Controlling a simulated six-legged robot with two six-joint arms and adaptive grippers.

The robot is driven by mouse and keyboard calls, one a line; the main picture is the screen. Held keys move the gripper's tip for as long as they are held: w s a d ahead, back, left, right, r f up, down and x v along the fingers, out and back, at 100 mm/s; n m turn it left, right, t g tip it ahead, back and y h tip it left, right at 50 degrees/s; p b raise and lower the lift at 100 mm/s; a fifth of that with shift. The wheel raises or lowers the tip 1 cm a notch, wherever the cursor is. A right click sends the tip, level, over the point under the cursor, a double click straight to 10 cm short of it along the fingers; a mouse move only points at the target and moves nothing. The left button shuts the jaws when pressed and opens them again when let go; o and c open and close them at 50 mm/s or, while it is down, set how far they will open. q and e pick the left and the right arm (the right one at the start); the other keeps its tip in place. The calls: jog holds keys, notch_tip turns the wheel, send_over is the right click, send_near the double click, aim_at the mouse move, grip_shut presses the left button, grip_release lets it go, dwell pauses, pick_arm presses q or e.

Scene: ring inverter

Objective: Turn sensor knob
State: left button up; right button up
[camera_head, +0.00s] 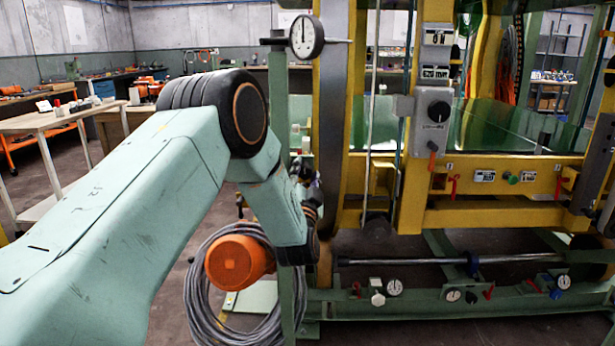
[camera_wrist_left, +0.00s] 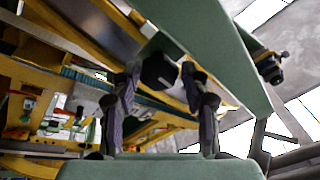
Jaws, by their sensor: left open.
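My left gripper (camera_wrist_left: 160,80) is open in the left wrist view, its two dark fingers spread to either side. A black faceted knob (camera_wrist_left: 158,72) shows between the fingertips, beside a green post. I cannot tell whether the fingers touch it. In the head view the left gripper (camera_head: 308,186) is small and partly hidden, beyond my wrist and beside the green post. Another black round knob (camera_head: 438,111) sits on a grey box on the yellow column, apart from the gripper. My right gripper is not in view.
The green post (camera_wrist_left: 225,50) runs close along the right finger. A dial gauge (camera_head: 306,37) tops the post in the head view. An orange motor-like cylinder (camera_head: 238,262) and coiled grey cable (camera_head: 200,300) are below my wrist. The yellow frame (camera_head: 480,218) stands to the right.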

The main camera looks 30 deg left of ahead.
pick_arm(q)
jog(key=shift+w+a, duration=0.55)
jog(key=shift+d+r, duration=0.2)
jog(key=shift+a+f, duration=0.1)
jog(key=shift+f, duration=0.05)
jog(key=shift+c, duration=1.4)
jog(key=c, duration=0.6)
